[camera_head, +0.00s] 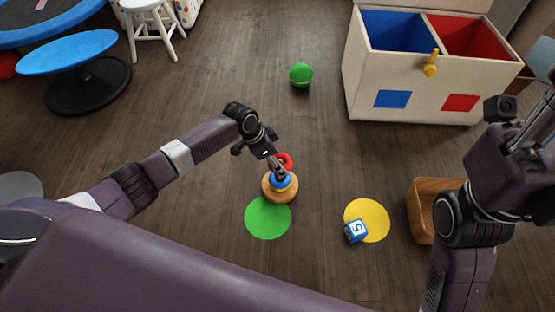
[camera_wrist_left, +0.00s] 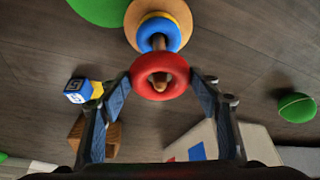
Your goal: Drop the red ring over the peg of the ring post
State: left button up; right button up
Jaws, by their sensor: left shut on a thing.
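The red ring (camera_head: 286,157) is pinched between the fingertips of my left gripper (camera_head: 278,166). In the left wrist view the red ring (camera_wrist_left: 141,76) sits between both fingers of the gripper (camera_wrist_left: 160,78). The ring post has a round wooden base (camera_head: 270,196) with a blue ring (camera_head: 281,186) around its peg. In the left wrist view the peg (camera_wrist_left: 158,42) rises from the blue ring (camera_wrist_left: 176,36) towards the red ring, and its brown end shows through the red ring's hole. I cannot tell whether the peg has entered the hole. My right arm is at the right; its fingers are unclear.
A green disc (camera_head: 267,218) lies beside the post. A yellow disc (camera_head: 372,218) with a blue block (camera_head: 355,232) is to the right, near a wooden box (camera_head: 422,212). A green ball (camera_head: 301,75) and a two-part chest (camera_head: 425,100) stand further back. Floor between is clear.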

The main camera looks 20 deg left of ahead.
dwell(0.3)
pick_arm(q)
jog(key=o, duration=1.1)
jog(key=shift+o, duration=0.5)
jog(key=v, duration=1.2)
